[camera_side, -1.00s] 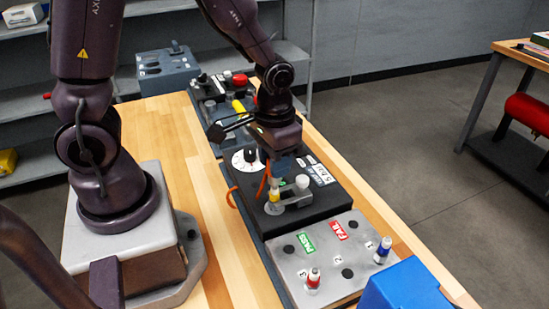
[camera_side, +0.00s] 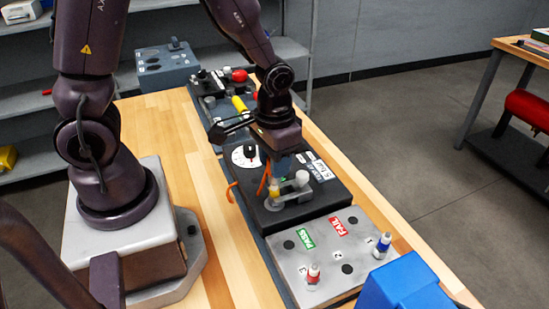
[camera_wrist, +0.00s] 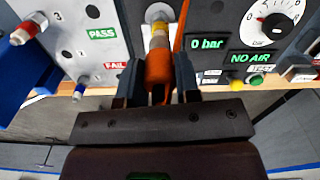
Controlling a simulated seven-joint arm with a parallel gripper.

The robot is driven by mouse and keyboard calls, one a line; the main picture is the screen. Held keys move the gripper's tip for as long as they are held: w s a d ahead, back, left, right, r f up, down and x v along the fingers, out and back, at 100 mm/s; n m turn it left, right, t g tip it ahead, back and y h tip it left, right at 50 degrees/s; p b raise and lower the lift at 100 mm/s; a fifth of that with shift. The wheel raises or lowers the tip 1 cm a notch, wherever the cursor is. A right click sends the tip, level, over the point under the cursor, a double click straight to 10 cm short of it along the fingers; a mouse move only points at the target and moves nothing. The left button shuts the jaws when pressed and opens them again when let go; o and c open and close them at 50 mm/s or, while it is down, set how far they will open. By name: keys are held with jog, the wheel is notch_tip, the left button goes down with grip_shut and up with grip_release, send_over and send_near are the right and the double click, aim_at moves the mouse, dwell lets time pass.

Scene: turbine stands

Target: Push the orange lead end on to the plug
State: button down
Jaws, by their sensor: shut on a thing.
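My gripper (camera_wrist: 158,82) is shut on the orange lead end (camera_wrist: 159,68), which sits between its two fingers in the wrist view. The plug (camera_wrist: 158,36), with a yellow band and a pale fitting behind it, is in line with the lead end. The two appear to meet at the yellow band; how far one is over the other cannot be told. In the side view my gripper (camera_side: 280,172) is low over the black test box (camera_side: 310,200), at the plug (camera_side: 273,190). My fingers partly hide the joint there. The orange lead (camera_wrist: 181,25) runs beside the plug.
The grey plate (camera_side: 325,262) with PASS and FAIL labels holds a red-banded and a blue-banded plug. A blue bin (camera_side: 403,285) stands at its near end. The test box carries a dial (camera_wrist: 277,22) and displays reading 0 bar and NO AIR. A pale knob (camera_side: 302,178) stands close beside my gripper.

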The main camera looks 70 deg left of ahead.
jog(key=shift+s+f, duration=0.15)
jog(key=shift+f, duration=0.25)
jog(key=c, duration=0.6)
grip_release()
jog(key=shift+r, duration=0.1)
jog(key=shift+r, duration=3.55)
